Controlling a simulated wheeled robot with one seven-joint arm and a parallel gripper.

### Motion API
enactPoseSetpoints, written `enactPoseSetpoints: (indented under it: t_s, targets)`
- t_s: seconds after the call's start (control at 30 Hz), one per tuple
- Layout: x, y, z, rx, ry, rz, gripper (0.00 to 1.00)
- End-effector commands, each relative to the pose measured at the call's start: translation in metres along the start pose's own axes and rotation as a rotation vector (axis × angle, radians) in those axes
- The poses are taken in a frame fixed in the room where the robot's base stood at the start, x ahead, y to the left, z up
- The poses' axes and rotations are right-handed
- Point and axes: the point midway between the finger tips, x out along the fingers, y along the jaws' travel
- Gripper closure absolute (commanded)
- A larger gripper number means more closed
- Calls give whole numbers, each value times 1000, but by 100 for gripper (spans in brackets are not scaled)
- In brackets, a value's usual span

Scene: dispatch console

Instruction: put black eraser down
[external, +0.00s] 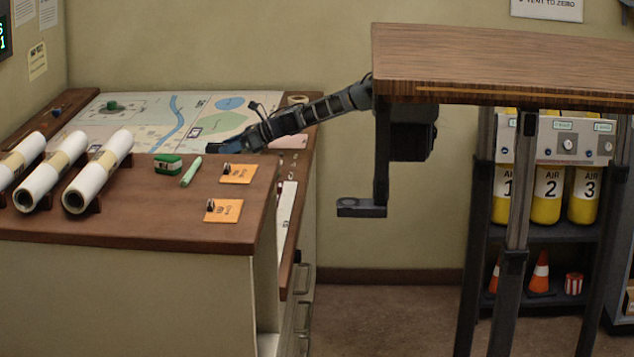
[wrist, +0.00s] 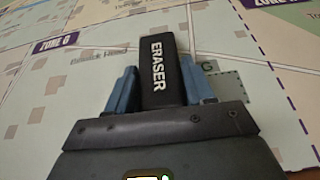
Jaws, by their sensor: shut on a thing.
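The black eraser (wrist: 158,70), with white letters reading ERASER, sits between the two blue fingers of my gripper (wrist: 160,88) in the wrist view. My gripper is shut on it, and the eraser's far end sticks out past the fingertips. Below it lies the map board (wrist: 90,85), with a purple ZONE G label near its left. I cannot tell whether the eraser touches the board. In the external view my gripper (external: 226,148) is low over the map (external: 145,125), partly behind the raised wooden ledge, and the eraser is not distinguishable there.
A small green object (external: 112,106) stands on the far left of the map. Much of the map is clear.

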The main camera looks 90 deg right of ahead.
Motion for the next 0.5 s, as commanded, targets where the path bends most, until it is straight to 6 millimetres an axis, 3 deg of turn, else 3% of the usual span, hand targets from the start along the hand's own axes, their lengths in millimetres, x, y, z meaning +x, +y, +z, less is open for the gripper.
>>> enactPoseSetpoints:
  t_s: [0.23, 0.27, 0.5]
  targets:
    - [1, 0, -2, 0, -1, 1, 78]
    - [1, 0, -2, 0, 0, 1, 46]
    - [1, 0, -2, 0, 0, 1, 23]
